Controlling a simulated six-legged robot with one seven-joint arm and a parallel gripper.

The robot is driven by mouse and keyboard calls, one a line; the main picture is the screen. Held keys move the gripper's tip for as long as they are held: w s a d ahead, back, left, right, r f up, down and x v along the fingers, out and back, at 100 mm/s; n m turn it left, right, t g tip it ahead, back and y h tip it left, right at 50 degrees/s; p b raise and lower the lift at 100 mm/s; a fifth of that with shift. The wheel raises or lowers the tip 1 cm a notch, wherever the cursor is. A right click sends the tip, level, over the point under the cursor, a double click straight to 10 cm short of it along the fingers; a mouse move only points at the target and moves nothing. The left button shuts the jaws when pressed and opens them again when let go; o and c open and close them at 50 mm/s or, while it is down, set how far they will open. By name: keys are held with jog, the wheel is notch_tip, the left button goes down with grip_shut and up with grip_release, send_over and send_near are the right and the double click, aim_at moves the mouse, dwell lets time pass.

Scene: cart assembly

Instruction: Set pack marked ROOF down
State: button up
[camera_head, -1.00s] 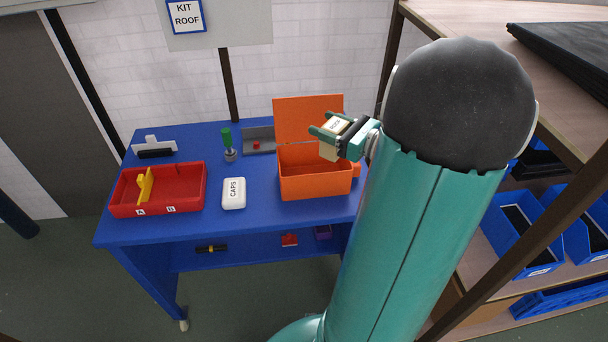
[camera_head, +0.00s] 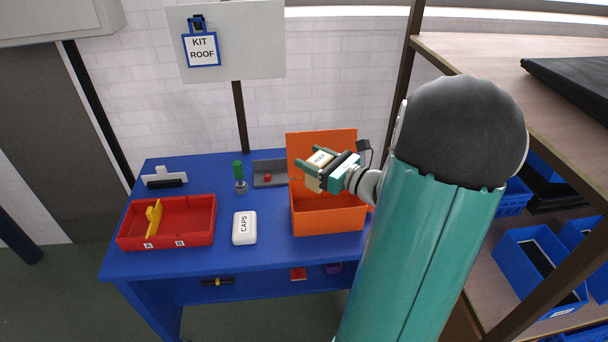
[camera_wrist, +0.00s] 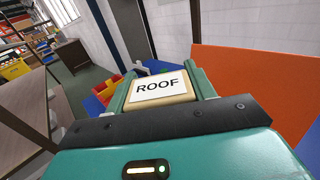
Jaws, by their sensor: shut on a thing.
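The pack marked ROOF (camera_head: 319,158) is a small cream block with a white label. My gripper (camera_head: 318,168) is shut on it and holds it above the open orange box (camera_head: 328,221) on the blue cart. In the wrist view the pack (camera_wrist: 158,88) sits between the two teal fingers with its label readable. The orange box's raised lid (camera_head: 308,149) stands behind the pack, and it fills the right side of the wrist view (camera_wrist: 250,85). Part of the box's inside is hidden by my gripper and arm.
On the blue cart top (camera_head: 180,264) are a red tray (camera_head: 182,234) with a yellow divider, a white CAPS pack (camera_head: 244,228), a green-handled tool (camera_head: 239,172) and a grey tray (camera_head: 265,181). A KIT ROOF sign (camera_head: 201,49) hangs behind. Shelves with blue bins (camera_head: 536,274) stand at right.

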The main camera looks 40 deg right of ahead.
jog(key=w+f, duration=0.3)
jog(key=f, duration=0.3)
jog(key=shift+a+f, duration=0.25)
jog(key=shift+a, duration=0.1)
jog(key=shift+f, duration=0.1)
jog(key=shift+f, duration=0.45)
jog(key=o, duration=1.1)
jog(key=shift+c, duration=0.2)
